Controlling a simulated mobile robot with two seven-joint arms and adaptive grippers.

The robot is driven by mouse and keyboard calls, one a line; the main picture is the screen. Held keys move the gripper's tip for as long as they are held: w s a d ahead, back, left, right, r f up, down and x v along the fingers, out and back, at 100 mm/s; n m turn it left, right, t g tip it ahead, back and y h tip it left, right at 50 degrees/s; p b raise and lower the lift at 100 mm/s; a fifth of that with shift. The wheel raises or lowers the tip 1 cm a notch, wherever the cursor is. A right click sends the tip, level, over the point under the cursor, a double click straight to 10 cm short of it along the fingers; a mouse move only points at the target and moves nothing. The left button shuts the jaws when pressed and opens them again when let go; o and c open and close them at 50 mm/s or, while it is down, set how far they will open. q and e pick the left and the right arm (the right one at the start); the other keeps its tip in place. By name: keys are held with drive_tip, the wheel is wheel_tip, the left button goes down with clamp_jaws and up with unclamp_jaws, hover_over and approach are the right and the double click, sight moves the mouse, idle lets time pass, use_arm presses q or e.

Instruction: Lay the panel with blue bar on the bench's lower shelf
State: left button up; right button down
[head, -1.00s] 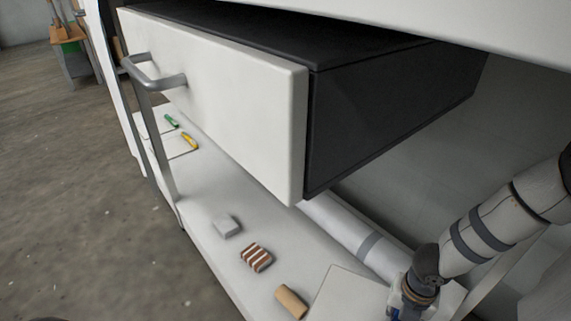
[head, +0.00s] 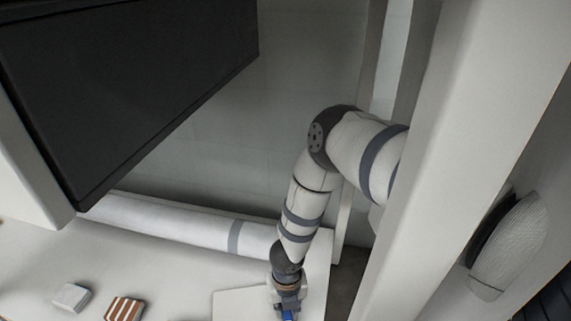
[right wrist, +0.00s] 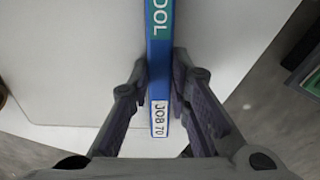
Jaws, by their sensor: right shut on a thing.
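The panel (head: 238,306) is a thin white sheet with a blue bar (head: 288,316) along it. It lies level on or just above the bench's lower shelf (head: 185,275), near the shelf's right end; I cannot tell if it touches. The bar (right wrist: 160,50) also shows in the right wrist view, with a "JOB 70" label and white panel surface (right wrist: 75,65) beside it. My right gripper (head: 287,303) reaches down to the bar, and its fingers (right wrist: 160,75) are shut on the bar from both sides. My left gripper is out of view.
A grey-white block (head: 71,297) and a brown-striped block (head: 125,309) sit left of the panel. A dark drawer (head: 130,90) overhangs the shelf. A white bench post (head: 460,150) stands at right.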

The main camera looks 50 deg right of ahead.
drive_tip(key=shift+f, duration=0.2)
drive_tip(key=c, duration=1.5)
unclamp_jaws()
use_arm(q)
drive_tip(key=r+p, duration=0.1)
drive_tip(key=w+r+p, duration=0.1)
drive_tip(key=p, duration=0.1)
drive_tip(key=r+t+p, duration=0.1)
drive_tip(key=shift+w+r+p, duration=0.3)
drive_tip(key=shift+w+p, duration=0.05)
use_arm(e)
wheel_tip(320, 180, up, 12)
drive_tip(key=shift+r, duration=0.25)
